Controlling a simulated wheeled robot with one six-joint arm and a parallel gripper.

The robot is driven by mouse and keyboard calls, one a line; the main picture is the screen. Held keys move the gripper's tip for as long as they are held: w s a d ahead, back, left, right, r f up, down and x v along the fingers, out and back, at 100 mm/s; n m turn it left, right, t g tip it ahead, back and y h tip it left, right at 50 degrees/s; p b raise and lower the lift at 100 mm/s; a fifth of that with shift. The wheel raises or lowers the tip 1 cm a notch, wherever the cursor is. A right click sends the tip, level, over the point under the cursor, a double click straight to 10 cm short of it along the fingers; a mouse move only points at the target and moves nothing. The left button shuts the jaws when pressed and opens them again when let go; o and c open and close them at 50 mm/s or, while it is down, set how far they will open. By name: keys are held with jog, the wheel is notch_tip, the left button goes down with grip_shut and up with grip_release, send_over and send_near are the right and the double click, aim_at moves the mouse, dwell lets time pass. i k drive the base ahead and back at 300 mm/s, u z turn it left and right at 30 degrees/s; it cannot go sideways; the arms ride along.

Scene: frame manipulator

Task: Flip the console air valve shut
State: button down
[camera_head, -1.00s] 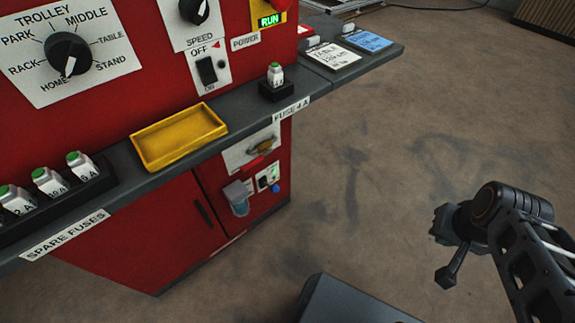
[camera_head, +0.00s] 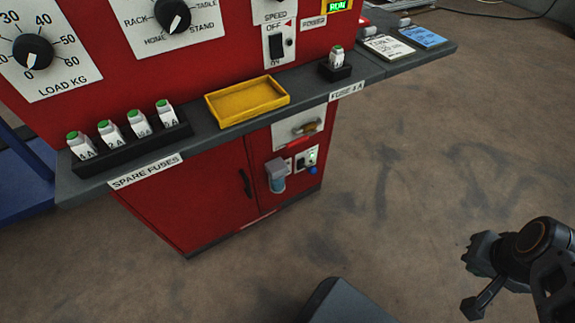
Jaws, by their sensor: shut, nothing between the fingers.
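The console air valve (camera_head: 309,127) is a small brass-coloured fitting on a pale plate, low on the right part of the red console's front, under the shelf. A red piece (camera_head: 298,143) shows just below it; at this size I cannot tell the handle's exact position. My gripper (camera_head: 476,254) is at the lower right of the head view, dark grey, shut and empty. It is well to the right of the valve and apart from the console, over open floor.
The grey shelf (camera_head: 215,142) juts out above the valve, carrying a yellow tray (camera_head: 247,103), spare fuses (camera_head: 138,123) and a single fuse (camera_head: 337,57). A clear-bowled filter (camera_head: 277,178) and a small switch panel (camera_head: 306,159) sit below the valve. The floor between gripper and console is clear.

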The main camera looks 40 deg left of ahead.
aim_at(296, 143)
jog(key=k, duration=0.7)
jog(key=u, duration=1.8)
jog(key=i, duration=0.5)
jog(key=u, duration=0.15)
